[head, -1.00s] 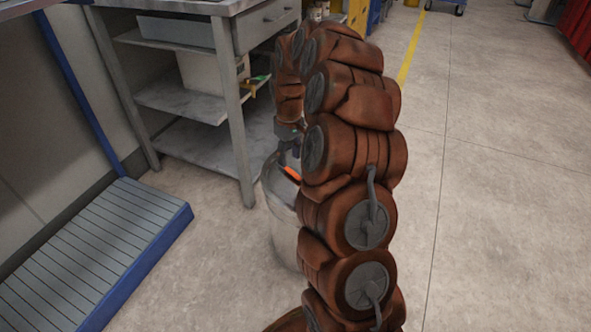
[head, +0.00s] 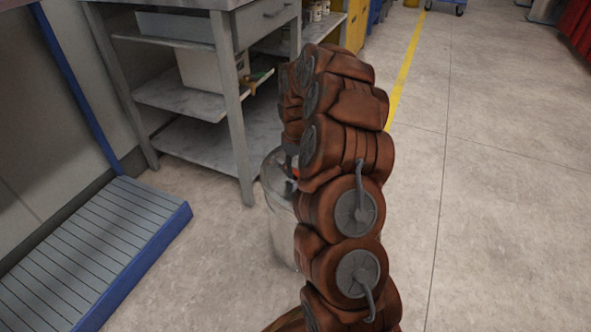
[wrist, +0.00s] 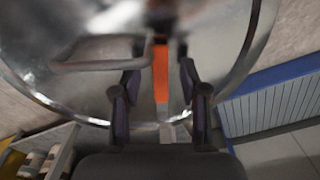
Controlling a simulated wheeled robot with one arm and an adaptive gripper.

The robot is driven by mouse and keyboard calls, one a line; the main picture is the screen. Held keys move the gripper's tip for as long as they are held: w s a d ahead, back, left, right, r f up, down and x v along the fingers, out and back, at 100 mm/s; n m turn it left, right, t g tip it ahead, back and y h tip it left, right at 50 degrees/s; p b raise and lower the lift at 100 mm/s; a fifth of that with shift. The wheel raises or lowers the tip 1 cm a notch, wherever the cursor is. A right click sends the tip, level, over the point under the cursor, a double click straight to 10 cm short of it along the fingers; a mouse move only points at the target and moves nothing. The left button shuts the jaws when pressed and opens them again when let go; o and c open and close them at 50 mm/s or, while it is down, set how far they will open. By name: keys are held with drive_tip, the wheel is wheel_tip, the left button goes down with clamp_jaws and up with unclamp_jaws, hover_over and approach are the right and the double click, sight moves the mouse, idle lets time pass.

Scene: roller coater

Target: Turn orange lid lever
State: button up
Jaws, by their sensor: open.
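The orange lid lever (wrist: 161,72) shows in the wrist view as an upright strip on top of the shiny metal drum. It lies between the two fingers of my gripper (wrist: 160,85), which are apart on either side of it; whether either finger touches it is unclear. The drum's round lid (wrist: 225,60) fills the upper part of the wrist view, with a metal handle (wrist: 95,62) to the left of the lever. In the head view the drum (head: 280,230) stands on the floor, partly hidden behind my arm. Only a small bit of orange shows there.
A metal workbench (head: 245,150) with shelves stands just behind and left of the drum. A blue-edged grated platform (head: 95,245) lies on the floor at left. Open floor (head: 500,200) extends to the right, past a yellow line (head: 404,75).

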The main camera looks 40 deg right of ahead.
drive_tip(key=shift+c, duration=0.2)
clamp_jaws()
idle(0.6)
